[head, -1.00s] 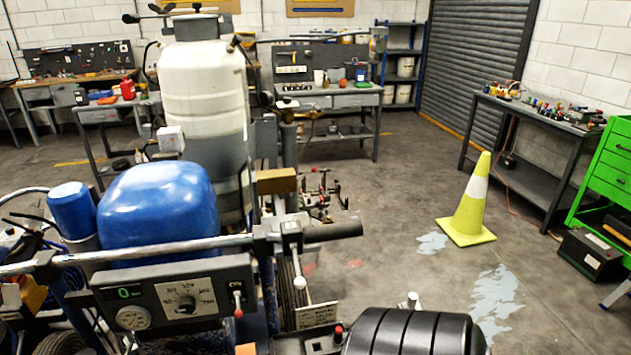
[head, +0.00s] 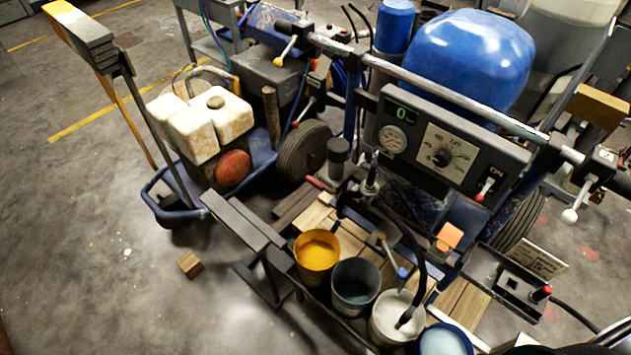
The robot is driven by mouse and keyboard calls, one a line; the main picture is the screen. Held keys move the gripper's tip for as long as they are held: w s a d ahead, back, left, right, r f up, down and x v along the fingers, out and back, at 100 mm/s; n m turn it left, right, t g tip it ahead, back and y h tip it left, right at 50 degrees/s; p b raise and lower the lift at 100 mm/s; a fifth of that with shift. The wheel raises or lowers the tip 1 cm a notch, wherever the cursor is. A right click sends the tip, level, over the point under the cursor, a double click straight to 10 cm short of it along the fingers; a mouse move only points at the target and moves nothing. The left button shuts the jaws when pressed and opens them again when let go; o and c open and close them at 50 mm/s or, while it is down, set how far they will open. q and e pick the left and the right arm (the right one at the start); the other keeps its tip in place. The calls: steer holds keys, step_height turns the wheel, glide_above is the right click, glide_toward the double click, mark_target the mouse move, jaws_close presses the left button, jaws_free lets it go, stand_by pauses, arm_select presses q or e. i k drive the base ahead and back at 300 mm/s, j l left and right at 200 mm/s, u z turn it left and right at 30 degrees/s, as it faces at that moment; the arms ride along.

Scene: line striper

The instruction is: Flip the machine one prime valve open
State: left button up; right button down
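The line striper's control panel (head: 415,112) is in the right half of the head view, with a green 0 display, a gauge (head: 393,140), a pressure dial (head: 441,157) and a red-tipped switch (head: 484,190) beside the word ON. Below and left of the panel is a dark pump fitting (head: 339,158). A small red handle (head: 316,184) sticks out near its base. I cannot tell for sure which part is the prime valve or how it is set. Neither of my grippers is identifiable in the head view.
Paint buckets stand low in front of the machine: yellow (head: 317,252), dark (head: 355,286) and white (head: 396,318), which has a hose in it. A second machine with white jugs (head: 208,125) stands left. A small wood block (head: 190,264) lies on open floor at left.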

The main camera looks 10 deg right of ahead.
mark_target(309, 179)
steer(key=z, duration=1.6)
steer(key=k+j, duration=0.25)
steer(key=k, duration=0.15)
